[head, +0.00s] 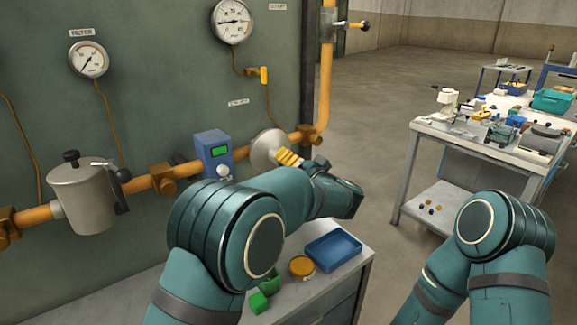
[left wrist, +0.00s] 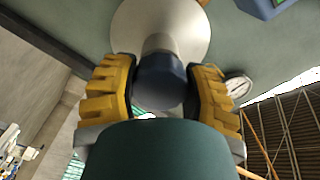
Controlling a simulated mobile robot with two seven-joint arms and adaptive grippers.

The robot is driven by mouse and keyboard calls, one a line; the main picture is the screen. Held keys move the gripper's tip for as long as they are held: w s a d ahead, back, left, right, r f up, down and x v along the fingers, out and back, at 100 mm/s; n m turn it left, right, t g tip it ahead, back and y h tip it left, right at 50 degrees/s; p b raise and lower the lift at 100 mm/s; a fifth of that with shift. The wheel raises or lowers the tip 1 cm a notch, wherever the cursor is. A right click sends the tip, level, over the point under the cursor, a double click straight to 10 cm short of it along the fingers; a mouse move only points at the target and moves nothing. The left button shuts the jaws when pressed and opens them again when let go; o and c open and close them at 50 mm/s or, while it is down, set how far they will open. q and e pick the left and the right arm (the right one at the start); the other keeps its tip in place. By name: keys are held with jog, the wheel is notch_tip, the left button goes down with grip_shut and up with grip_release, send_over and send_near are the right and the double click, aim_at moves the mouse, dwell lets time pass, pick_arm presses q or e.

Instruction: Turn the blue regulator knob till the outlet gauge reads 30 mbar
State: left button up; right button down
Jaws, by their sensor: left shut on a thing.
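The blue regulator knob (left wrist: 161,82) sits on a short grey neck below the round silver regulator body (left wrist: 160,25) in the left wrist view. My left gripper (left wrist: 162,88) is shut on the knob, one yellow finger on each side. In the head view the gripper (head: 289,157) is at the regulator's silver disc (head: 266,149); the knob is hidden there by the gripper. The upper gauge (head: 232,21), near a small label at the top right, has its needle pointing roughly left; its figures are too small to read. My right gripper is out of view.
An orange pipe (head: 140,185) carries a grey filter pot (head: 82,195); a second gauge (head: 88,59) is above it. A blue box with a green display (head: 214,152) stands beside the regulator. A cabinet below bears a blue tray (head: 333,250). A cluttered workbench (head: 480,140) is at right.

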pick_arm(q)
jog(key=shift+m, duration=1)
jog(key=m, duration=0.2)
jog(key=shift+m, duration=0.3)
jog(key=m+p, duration=0.2)
jog(key=m, duration=0.2)
jog(key=shift+m, duration=0.4)
jog(key=o, duration=1.2)
jog(key=v, duration=1.2)
